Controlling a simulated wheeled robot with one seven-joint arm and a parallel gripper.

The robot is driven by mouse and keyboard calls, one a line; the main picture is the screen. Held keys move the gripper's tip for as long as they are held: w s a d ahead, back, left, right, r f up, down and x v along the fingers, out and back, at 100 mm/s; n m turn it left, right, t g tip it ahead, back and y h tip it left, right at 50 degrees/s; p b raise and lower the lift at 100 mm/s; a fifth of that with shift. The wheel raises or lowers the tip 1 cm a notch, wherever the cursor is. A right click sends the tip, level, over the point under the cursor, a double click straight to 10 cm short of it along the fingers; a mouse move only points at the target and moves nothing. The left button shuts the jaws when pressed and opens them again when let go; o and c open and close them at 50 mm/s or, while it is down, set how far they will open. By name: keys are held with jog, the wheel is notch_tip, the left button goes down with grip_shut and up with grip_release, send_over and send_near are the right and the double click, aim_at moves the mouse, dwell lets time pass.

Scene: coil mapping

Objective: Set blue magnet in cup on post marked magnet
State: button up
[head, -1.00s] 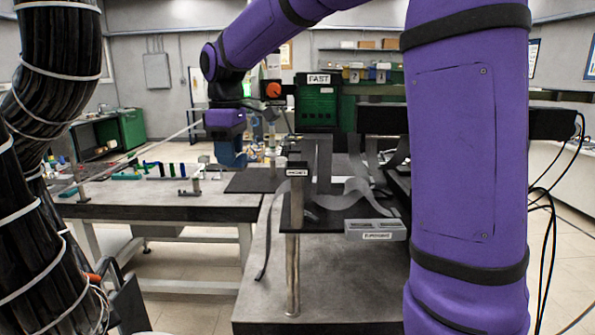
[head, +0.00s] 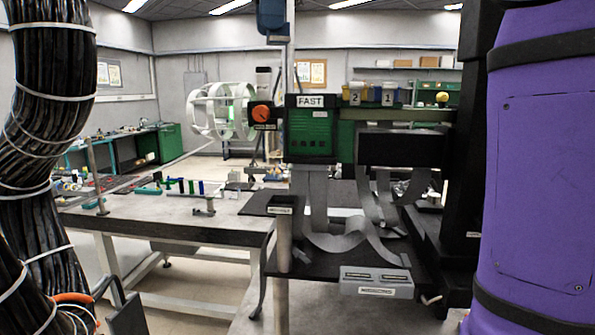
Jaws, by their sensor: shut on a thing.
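My gripper (head: 272,28) shows only in part at the top edge of the head view, as a dark blue end pointing down. It is shut, high above and slightly left of the post. The blue magnet cannot be told apart from the blue jaws at this size. The metal post (head: 283,245) stands upright at the front, below the gripper, with a small label (head: 280,210) near its top that is too small to read now. The inside of a cup on the post cannot be seen.
A green box marked FAST (head: 310,128) and an orange knob (head: 262,112) stand behind the post. White coil rings (head: 222,110) are further left. Grey ribbon cables (head: 345,235) and a grey labelled block (head: 377,283) lie right of the post. Air above the post looks clear.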

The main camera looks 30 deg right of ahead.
notch_tip(320, 180, down, 28)
jog(key=shift+r, duration=0.25)
dwell(0.3)
jog(key=shift+f, duration=0.4)
jog(key=o, duration=1.1)
notch_tip(320, 180, up, 13)
jog(key=shift+f, duration=0.1)
